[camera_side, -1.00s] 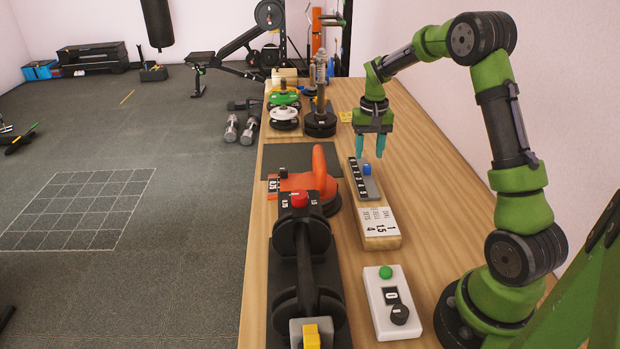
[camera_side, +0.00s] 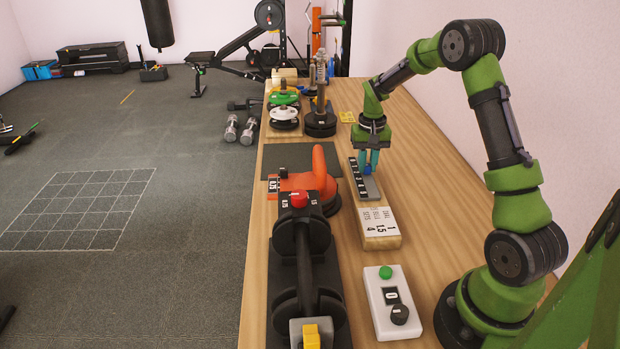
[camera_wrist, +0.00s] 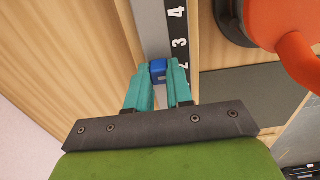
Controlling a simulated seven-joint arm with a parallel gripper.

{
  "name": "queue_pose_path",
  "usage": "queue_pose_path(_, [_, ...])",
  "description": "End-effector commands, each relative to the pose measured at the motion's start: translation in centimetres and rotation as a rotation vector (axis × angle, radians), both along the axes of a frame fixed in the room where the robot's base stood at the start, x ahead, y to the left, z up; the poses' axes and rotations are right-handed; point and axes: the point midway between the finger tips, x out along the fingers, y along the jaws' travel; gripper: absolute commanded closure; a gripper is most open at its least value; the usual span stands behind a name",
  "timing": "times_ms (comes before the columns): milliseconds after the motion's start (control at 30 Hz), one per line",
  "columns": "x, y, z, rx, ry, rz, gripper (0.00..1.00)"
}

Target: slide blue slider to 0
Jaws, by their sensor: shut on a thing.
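The blue slider (camera_wrist: 158,68) is a small blue block on a grey track (camera_wrist: 151,25) with a black number scale (camera_wrist: 177,35) beside it. In the wrist view the digits 4, 3 and part of a 2 show, and the slider sits near the 2. My gripper (camera_wrist: 160,80) is shut on the slider, with a teal finger on each side. In the side view my gripper (camera_side: 371,168) reaches down onto the slider unit (camera_side: 370,190) and mostly hides the slider. The 0 mark cannot be made out.
A white box with green button and black knob (camera_side: 393,300) is nearer.

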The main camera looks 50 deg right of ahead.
Motion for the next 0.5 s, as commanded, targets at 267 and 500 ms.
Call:
queue_pose_path(267, [0.1,-0.1,0.0,-0.001,-0.001,0.000,1.00])
queue_pose_path(500, [2.2,-2.2,0.0,-0.001,-0.001,-0.002,1.00])
